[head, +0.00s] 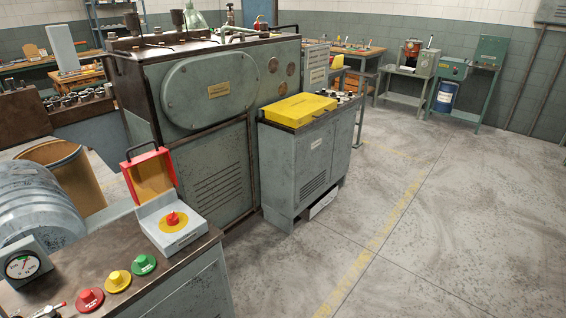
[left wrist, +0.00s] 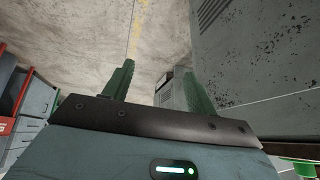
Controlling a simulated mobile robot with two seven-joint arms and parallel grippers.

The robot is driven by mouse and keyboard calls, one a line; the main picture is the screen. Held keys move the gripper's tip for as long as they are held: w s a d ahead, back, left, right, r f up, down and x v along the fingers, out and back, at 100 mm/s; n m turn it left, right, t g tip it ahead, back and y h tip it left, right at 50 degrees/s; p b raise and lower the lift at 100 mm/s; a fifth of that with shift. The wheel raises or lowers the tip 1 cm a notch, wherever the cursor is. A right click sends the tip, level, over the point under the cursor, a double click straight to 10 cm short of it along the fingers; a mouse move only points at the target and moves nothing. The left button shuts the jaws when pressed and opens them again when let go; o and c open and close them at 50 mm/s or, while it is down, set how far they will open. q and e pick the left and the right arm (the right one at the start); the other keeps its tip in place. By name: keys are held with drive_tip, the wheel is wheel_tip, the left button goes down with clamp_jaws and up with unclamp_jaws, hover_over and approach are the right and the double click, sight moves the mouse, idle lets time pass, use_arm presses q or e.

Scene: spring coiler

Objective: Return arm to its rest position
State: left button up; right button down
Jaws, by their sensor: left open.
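My left gripper (left wrist: 158,70) shows in the left wrist view, its two green fingers spread apart with nothing between them. It points toward the concrete floor, beside a grey cabinet side (left wrist: 260,60). Neither of my arms shows in the head view, and my right gripper is out of sight. In the head view, the grey control console (head: 185,290) stands at the lower left. On it is a red knob (head: 172,219) on a white box, under a raised red-and-yellow cover (head: 150,175).
Red (head: 90,298), yellow (head: 117,280) and green (head: 144,264) buttons and a gauge (head: 22,266) are on the console. The large coiler machine (head: 215,90) and a cabinet with a yellow top (head: 302,109) stand behind. The floor (head: 450,220) at right is clear.

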use_arm(q)
drive_tip(key=s+r+n+t, duration=0.1)
drive_tip(key=s+n+t, duration=0.2)
drive_tip(key=s, duration=1.5)
drive_tip(key=shift+a+r+n+t+y, duration=0.35)
drive_tip(key=shift+r+n+t+y, duration=0.05)
drive_tip(key=shift+n, duration=0.4)
